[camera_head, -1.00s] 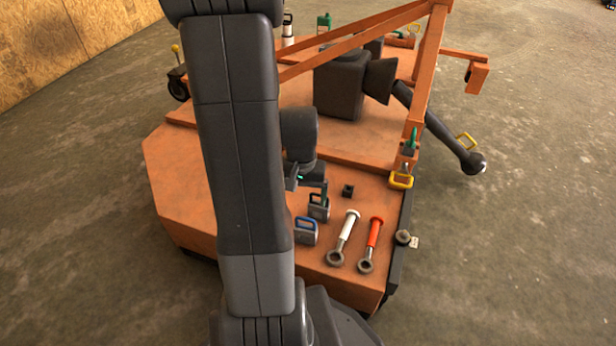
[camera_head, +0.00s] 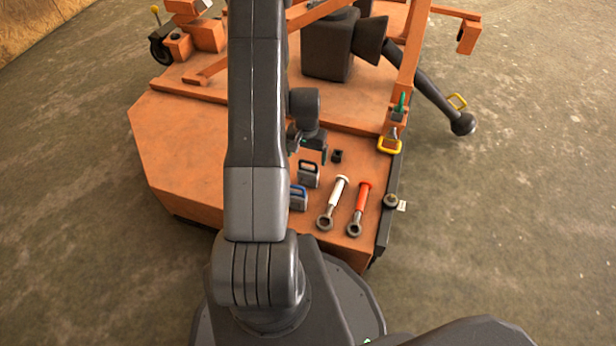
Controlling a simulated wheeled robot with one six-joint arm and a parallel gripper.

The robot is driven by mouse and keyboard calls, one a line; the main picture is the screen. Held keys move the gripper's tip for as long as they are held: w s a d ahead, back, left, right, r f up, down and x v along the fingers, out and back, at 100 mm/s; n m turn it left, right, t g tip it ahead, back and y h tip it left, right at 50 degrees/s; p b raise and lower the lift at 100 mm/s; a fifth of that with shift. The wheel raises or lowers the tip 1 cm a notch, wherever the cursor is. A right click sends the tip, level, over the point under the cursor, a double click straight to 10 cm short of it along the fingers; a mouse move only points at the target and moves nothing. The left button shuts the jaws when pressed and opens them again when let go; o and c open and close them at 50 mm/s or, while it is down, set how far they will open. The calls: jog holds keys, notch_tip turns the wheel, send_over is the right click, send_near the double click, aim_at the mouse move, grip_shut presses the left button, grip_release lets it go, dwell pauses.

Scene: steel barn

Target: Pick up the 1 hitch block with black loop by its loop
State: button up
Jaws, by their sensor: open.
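The hitch block with black loop (camera_head: 308,175) is a small grey block on the orange deck, with its dark loop at the top. A similar block with a blue loop (camera_head: 298,198) stands just in front of it, partly hidden by my arm. My gripper (camera_head: 308,148) is open and hangs just behind and above the black-loop block in the picture. Its jaws look empty. I cannot tell the exact gap between the jaws and the loop.
A white-handled pin (camera_head: 333,203) and a red-handled pin (camera_head: 359,208) lie right of the blocks. A small black piece (camera_head: 337,156) lies behind them.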

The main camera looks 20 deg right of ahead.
aim_at(308, 163)
jog(key=f, duration=0.2)
jog(key=f+b, duration=0.1)
jog(key=f, duration=0.2)
jog(key=f+b, duration=0.1)
jog(key=f, duration=0.1)
jog(key=shift+d+f, duration=0.15)
jog(key=shift+d, duration=0.15)
jog(key=shift+c, duration=0.4)
jog(key=c, duration=1.2)
